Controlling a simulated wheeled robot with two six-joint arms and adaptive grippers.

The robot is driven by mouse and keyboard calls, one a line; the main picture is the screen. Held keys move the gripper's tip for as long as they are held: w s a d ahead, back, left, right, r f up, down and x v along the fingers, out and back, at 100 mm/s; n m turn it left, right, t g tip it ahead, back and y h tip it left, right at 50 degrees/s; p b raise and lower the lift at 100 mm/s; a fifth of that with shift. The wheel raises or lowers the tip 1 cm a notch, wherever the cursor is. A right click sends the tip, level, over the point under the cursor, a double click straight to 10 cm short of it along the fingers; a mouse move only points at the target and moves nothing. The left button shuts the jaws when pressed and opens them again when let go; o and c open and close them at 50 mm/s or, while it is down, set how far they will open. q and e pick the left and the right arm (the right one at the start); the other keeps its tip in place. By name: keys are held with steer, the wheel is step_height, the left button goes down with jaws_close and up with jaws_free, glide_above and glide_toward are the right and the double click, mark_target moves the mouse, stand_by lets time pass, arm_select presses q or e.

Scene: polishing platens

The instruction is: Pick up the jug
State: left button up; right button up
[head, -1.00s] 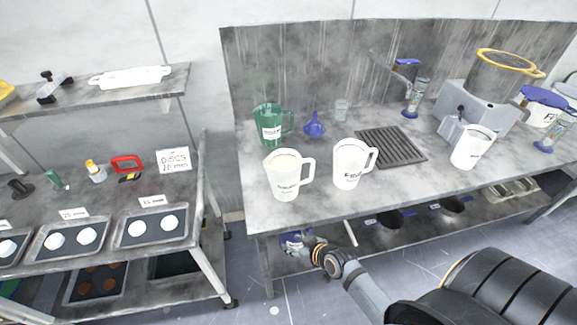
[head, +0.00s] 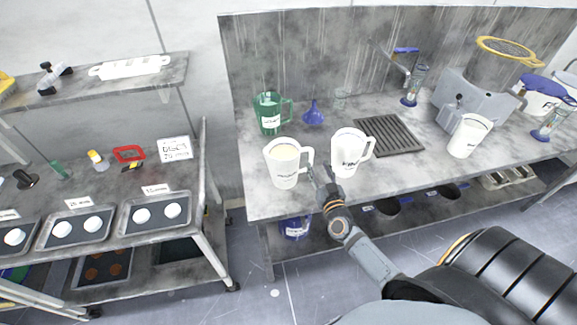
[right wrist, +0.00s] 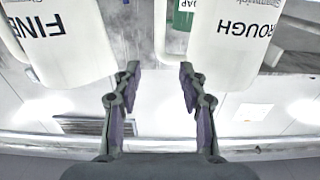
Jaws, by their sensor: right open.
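A white jug marked ROUGH (head: 284,165) stands upright near the front edge of the bench; it also shows in the right wrist view (right wrist: 238,40). A second white jug, marked FINE (head: 347,155), stands to its right and shows in the right wrist view (right wrist: 60,45). My right gripper (head: 321,172) is open and empty at the bench's front edge, between the two jugs, beside the ROUGH jug's handle. In the right wrist view, that handle (right wrist: 160,30) lies beyond the gap between the open fingers (right wrist: 160,75). My left gripper is out of view.
A green jug (head: 269,112), a blue funnel (head: 313,114) and a drain grate (head: 388,135) lie behind. Another white jug (head: 468,136) stands right, near a grey machine (head: 468,100). A rack with trays (head: 157,214) stands left, across a floor gap.

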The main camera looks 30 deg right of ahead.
mark_target(312, 154)
steer(key=x, duration=0.3)
steer(key=shift+w+f, duration=0.1)
steer(key=shift+w, duration=0.3)
steer(key=b+x, duration=0.1)
steer(key=x, duration=0.3)
steer(key=shift+w+d+f, duration=0.15)
steer(key=shift+w+f, duration=0.05)
steer(key=shift+w+d, duration=0.1)
steer(key=shift+w, duration=0.3)
steer(key=shift+s+r, duration=0.1)
steer(key=shift+s, duration=0.1)
steer(key=c, duration=0.4)
jaws_close()
steer(key=shift+w, duration=0.15)
